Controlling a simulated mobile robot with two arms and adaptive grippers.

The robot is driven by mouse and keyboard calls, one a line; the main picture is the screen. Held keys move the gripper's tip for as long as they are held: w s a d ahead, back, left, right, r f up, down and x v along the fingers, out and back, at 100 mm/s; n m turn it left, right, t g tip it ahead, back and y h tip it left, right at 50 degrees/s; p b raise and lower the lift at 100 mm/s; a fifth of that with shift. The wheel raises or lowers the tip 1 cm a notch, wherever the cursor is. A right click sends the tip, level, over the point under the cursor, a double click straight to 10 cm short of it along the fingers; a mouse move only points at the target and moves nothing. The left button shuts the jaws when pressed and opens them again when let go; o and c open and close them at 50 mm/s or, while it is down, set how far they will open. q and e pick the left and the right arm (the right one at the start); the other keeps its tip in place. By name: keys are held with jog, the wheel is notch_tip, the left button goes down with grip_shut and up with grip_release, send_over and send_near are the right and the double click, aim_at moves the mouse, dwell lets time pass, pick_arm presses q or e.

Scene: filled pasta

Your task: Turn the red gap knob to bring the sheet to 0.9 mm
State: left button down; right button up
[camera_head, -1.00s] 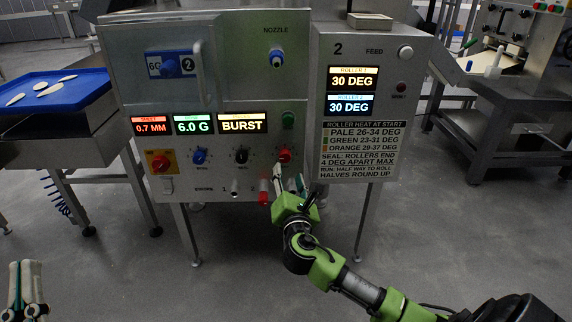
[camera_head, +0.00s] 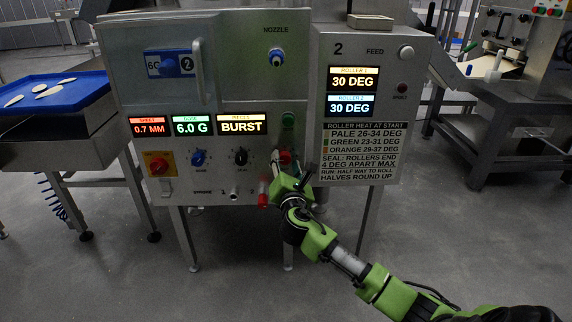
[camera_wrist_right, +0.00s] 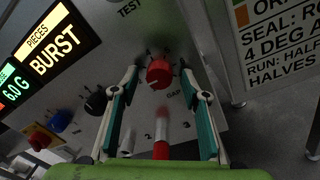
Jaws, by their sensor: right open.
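The red gap knob (camera_wrist_right: 159,72) sits on the machine's front panel, with the label GAP beside it in the right wrist view. In the head view the knob (camera_head: 285,158) shows behind my fingers. My right gripper (camera_wrist_right: 160,84) is open, with one finger on each side of the knob and a gap visible on both sides; I cannot tell whether either finger touches it. In the head view my right gripper (camera_head: 285,162) is at the panel's lower right. The sheet display (camera_head: 149,127) reads 0.7 MM. My left gripper is not in the current views.
A red-tipped part (camera_head: 263,192) sticks out below the knob. Blue (camera_head: 198,158) and black (camera_head: 240,156) knobs and a red switch on yellow (camera_head: 158,164) lie to the left. Other displays read 6.0 G and BURST. Both rollers show 30 DEG (camera_head: 352,81).

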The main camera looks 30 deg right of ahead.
jog(key=shift+c, duration=0.4)
jog(key=c, duration=1)
jog(key=shift+c, duration=0.2)
